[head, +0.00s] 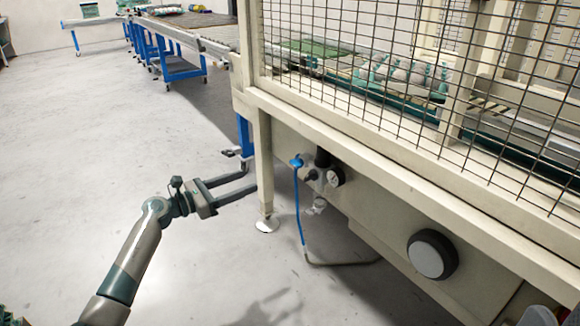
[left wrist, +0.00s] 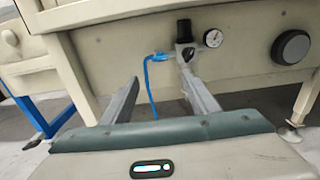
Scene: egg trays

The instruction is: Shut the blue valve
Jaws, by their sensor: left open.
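The blue valve (head: 297,162) is a small blue piece on the side panel of the machine, beside a pressure gauge (head: 335,177). A blue hose (head: 299,212) hangs down below it. The blue valve also shows in the left wrist view (left wrist: 159,57), ahead of and between the fingers. My left gripper (head: 250,178) is open and empty, to the left of the valve and apart from it, near the machine's corner leg. It also shows in the left wrist view (left wrist: 162,88). My right gripper is not in view.
The machine's cream corner leg (head: 263,165) stands between my left gripper and the valve in the head view. A wire mesh guard (head: 390,75) rises above the panel. A round black-rimmed knob (head: 432,255) sits to the right. The floor at left is clear.

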